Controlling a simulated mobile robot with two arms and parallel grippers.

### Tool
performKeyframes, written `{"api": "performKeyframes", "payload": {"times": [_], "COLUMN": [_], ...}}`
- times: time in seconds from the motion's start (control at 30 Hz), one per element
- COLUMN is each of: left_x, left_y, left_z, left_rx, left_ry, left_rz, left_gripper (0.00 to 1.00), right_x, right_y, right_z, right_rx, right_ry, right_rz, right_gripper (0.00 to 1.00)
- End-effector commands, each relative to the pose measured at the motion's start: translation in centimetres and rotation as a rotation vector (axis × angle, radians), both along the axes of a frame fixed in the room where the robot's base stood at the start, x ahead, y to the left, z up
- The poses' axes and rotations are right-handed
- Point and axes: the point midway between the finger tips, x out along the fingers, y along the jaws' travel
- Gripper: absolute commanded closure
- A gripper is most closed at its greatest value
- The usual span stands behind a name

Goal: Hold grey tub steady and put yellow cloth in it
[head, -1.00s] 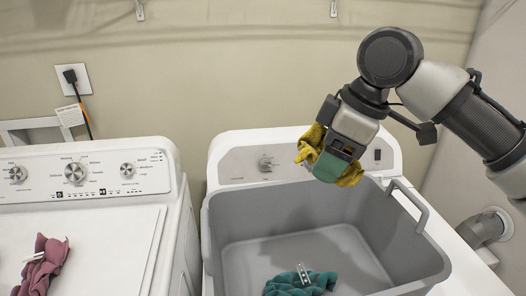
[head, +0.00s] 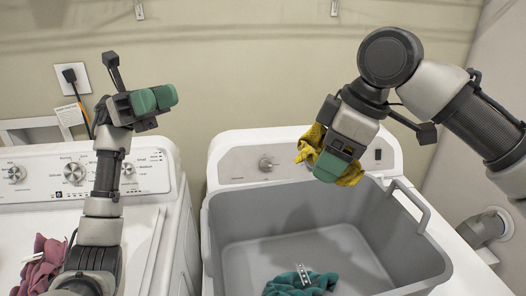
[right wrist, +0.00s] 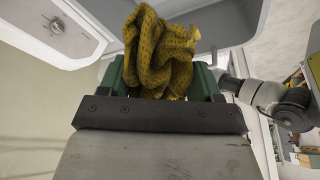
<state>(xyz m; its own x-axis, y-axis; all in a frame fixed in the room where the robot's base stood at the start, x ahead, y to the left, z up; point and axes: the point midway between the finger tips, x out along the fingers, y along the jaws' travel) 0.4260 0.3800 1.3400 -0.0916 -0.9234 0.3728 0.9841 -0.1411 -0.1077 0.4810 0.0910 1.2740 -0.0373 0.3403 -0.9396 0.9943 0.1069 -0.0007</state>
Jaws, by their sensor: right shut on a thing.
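The yellow cloth (head: 309,140) is bunched in my right gripper (head: 336,163), which is shut on it above the far rim of the grey tub. The right wrist view shows the cloth (right wrist: 158,50) crumpled between the green fingers (right wrist: 160,82).
A white machine (head: 240,150) with a dial is behind the tub. On the left white machine (head: 155,170) lies a mauve cloth (head: 40,262). A metal clip (head: 303,275) sits by the teal cloth. A wall outlet (head: 75,76) and a grey pipe (head: 484,229) are at the sides.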

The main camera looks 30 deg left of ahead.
Motion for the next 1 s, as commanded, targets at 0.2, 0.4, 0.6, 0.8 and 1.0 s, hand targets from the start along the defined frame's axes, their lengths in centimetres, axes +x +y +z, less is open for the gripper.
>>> {"api": "performKeyframes", "payload": {"times": [0.2, 0.4, 0.6, 0.8, 1.0], "left_x": [4.6, 7.5, 9.7, 11.5, 12.8], "left_y": [-8.0, -13.6, -16.5, -16.6, -14.9], "left_z": [-2.1, -5.3, -8.8, -12.0, -13.6], "left_rx": [0.358, 0.717, 1.096, 1.471, 1.757], "left_ry": [0.114, 0.208, 0.293, 0.371, 0.435], "left_rz": [-0.057, -0.06, -0.001, 0.122, 0.271], "left_gripper": [0.65, 0.65, 0.65, 0.65, 0.65], "right_x": [0.0, 0.0, 0.0, 0.0, 0.0], "right_y": [0.0, 0.0, 0.0, 0.0, 0.0], "right_z": [0.0, 0.0, 0.0, 0.0, 0.0], "right_rx": [0.0, 0.0, 0.0, 0.0, 0.0], "right_ry": [0.0, 0.0, 0.0, 0.0, 0.0], "right_rz": [0.0, 0.0, 0.0, 0.0, 0.0], "right_gripper": [0.59, 0.59, 0.59, 0.59, 0.59]}}
